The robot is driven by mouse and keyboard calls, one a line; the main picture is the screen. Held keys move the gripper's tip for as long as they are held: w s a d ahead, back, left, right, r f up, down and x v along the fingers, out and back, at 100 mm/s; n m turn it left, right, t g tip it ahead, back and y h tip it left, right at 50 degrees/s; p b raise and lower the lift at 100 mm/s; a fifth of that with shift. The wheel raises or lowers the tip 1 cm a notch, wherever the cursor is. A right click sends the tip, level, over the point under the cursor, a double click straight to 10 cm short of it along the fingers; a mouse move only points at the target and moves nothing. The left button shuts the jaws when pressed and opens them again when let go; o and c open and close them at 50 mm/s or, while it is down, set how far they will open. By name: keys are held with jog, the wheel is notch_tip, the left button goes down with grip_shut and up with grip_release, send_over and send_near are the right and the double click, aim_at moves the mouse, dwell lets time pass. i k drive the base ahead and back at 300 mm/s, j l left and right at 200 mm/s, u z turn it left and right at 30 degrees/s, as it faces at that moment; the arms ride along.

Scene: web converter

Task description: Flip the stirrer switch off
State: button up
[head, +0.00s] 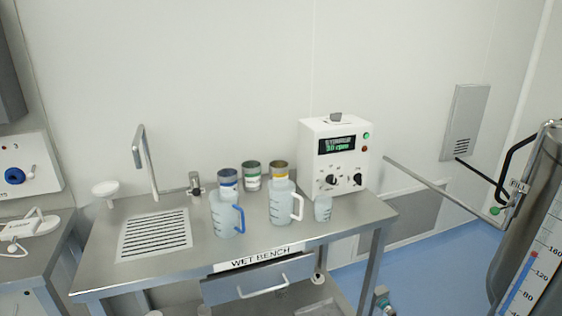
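The white control box (317,160) stands at the right end of the steel bench, against the wall. Its dark display (337,146) shows green text that looks like "30 rpm"; the line above is too small to read surely. A green light or button (366,135) and a red one (364,149) sit right of the display. Two black knobs or switches, one on the left (331,180) and one on the right (357,179), are low on the front panel. I cannot tell which is the stirrer switch or its position. My gripper is not in view.
The steel bench (100,255) holds a blue-handled jug (224,215), a white-handled jug (281,205), a small beaker (322,208), several cans and a tap (146,165). A metal rod (430,184) reaches from a steel tank (520,240) towards the box. Blue floor (440,280) lies right of the bench.

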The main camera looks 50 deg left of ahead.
aim_at(357, 177)
jog(key=u, duration=1.6)
jog(key=i+l, duration=0.3)
jog(key=i, duration=0.15)
jog(key=i+l+z, duration=0.1)
jog(key=i+l, duration=0.5)
jog(key=i, duration=0.35)
jog(key=i+l+z, duration=0.1)
jog(key=i+l, duration=0.2)
jog(key=i, duration=0.15)
jog(key=i+l, duration=0.2)
jog(key=i, duration=0.3)
